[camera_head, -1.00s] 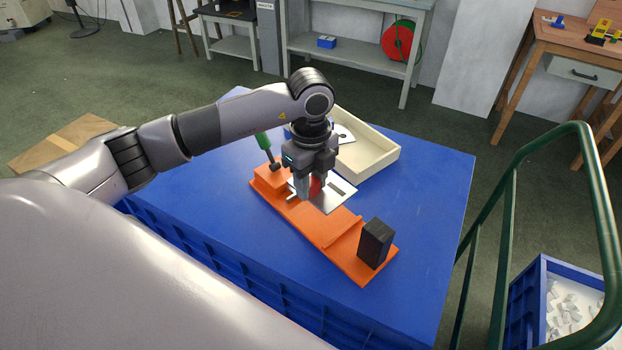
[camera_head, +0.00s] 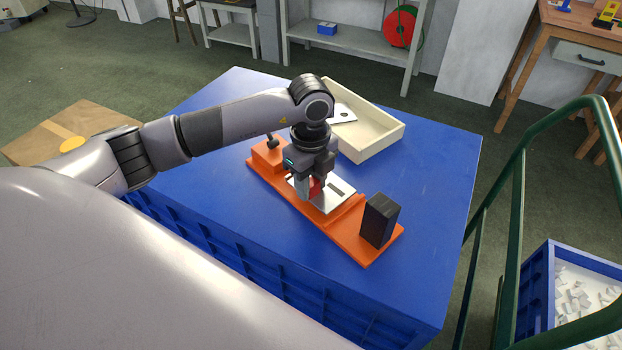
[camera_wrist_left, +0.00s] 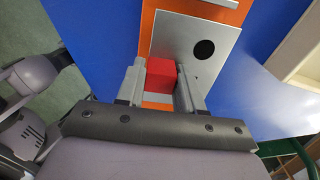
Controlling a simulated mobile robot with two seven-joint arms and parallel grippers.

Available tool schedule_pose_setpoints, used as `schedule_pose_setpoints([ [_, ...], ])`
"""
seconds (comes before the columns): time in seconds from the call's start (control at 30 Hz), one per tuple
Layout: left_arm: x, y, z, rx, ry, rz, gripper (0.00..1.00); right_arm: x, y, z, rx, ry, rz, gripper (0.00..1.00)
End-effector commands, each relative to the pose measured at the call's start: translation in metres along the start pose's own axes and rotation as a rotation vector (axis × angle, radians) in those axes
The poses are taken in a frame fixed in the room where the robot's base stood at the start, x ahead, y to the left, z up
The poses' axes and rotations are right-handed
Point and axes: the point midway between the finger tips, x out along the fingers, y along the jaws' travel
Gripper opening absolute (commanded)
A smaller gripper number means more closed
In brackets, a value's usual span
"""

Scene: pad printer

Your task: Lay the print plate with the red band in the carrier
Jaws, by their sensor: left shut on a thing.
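My left gripper (camera_head: 309,190) is shut on the red part of a thin silver print plate (camera_head: 341,190). In the left wrist view the red block (camera_wrist_left: 161,76) sits between the two fingers, and the plate (camera_wrist_left: 185,42) with its round dark hole extends beyond them. The orange carrier (camera_head: 352,242) lies on the blue table. The plate is over the carrier's middle, roughly flat and very low; I cannot tell whether it touches. The gripper hides part of the plate and carrier. My right gripper is not in view.
A black block (camera_head: 379,220) stands on the carrier's near right end. A lever (camera_head: 272,141) rises at its far left end, partly hidden by my arm. A cream tray (camera_head: 372,141) holding another plate (camera_head: 342,114) stands behind. The blue table (camera_head: 436,190) is clear at right.

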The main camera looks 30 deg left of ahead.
Motion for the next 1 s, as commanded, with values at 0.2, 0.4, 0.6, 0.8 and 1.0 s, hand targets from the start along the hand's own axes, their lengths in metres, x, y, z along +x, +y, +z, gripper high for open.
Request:
schedule_pose_setpoints([
  [0.2,-0.001,-0.001,0.000,0.000,0.000,-0.002,0.00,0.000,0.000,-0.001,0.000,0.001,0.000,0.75],
  [0.4,-0.001,-0.001,0.000,0.000,0.000,-0.002,0.00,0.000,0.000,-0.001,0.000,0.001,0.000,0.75],
  [0.6,0.002,0.000,0.000,0.000,0.000,-0.002,0.00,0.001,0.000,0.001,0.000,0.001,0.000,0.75],
  [0.8,0.006,0.000,0.000,0.000,0.000,-0.001,0.00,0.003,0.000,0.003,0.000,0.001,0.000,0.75],
  [1.0,0.010,0.000,0.000,0.000,0.000,-0.001,0.00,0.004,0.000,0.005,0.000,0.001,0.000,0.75],
])
